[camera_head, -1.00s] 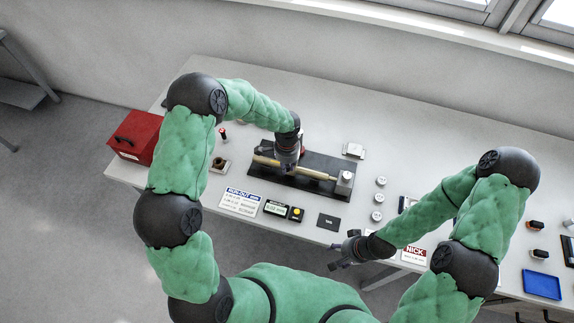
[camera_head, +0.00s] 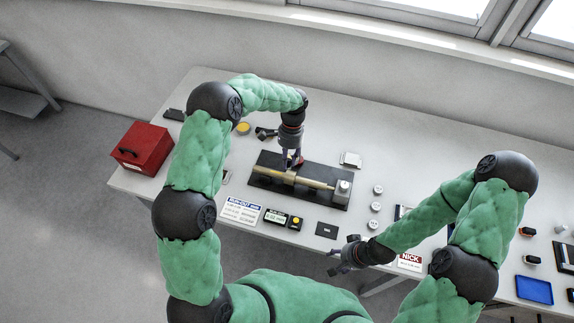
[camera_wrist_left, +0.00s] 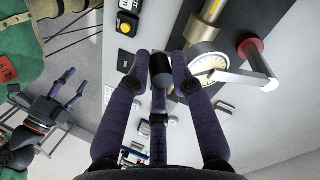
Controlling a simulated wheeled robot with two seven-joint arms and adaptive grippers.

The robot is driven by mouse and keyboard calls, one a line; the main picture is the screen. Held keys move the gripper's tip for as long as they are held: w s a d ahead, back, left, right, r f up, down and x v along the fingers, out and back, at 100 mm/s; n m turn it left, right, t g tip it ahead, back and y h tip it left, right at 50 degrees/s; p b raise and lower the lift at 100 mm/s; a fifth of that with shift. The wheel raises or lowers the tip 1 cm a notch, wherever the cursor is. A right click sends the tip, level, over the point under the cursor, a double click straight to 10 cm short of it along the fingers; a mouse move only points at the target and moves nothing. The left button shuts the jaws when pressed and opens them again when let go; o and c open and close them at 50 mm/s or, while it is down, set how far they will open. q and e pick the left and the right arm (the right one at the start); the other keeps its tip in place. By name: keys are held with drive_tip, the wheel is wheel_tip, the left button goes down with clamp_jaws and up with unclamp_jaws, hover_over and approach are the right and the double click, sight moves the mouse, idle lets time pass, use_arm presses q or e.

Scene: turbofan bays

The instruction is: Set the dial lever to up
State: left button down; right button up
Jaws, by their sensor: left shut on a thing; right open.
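The run-out fixture has a black base (camera_head: 318,200) carrying a long brass-coloured shaft (camera_head: 316,184). My left gripper (camera_head: 291,168) points down over the fixture's middle. In the left wrist view its fingers (camera_wrist_left: 160,64) are closed around a dark cylindrical piece (camera_wrist_left: 160,62). Next to them is a round white dial face (camera_wrist_left: 207,66) with a pale silver bar across it. The dial is mostly hidden by my gripper in the head view. My right gripper (camera_head: 336,260) is open and empty near the table's front edge.
A readout with a yellow button (camera_head: 295,223), a run-out card (camera_head: 241,210) and a dark pad (camera_head: 327,230) lie before the fixture. Several small silver discs (camera_head: 376,207) stand to its right. A red box (camera_head: 143,148) sits at the left end, a blue tray (camera_head: 534,290) at the right.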

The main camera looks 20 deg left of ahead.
use_arm(q)
drive_tip(key=shift+w+r, duration=0.75)
drive_tip(key=shift+r, duration=0.05)
drive_tip(key=c, duration=1.1)
unclamp_jaws()
drive_tip(key=shift+w+d+f, duration=0.1)
drive_tip(key=shift+w+f, duration=0.05)
drive_tip(key=shift+f, duration=0.1)
drive_tip(key=shift+s, duration=0.25)
drive_tip(key=shift+r, duration=0.1)
drive_tip(key=v, duration=1.2)
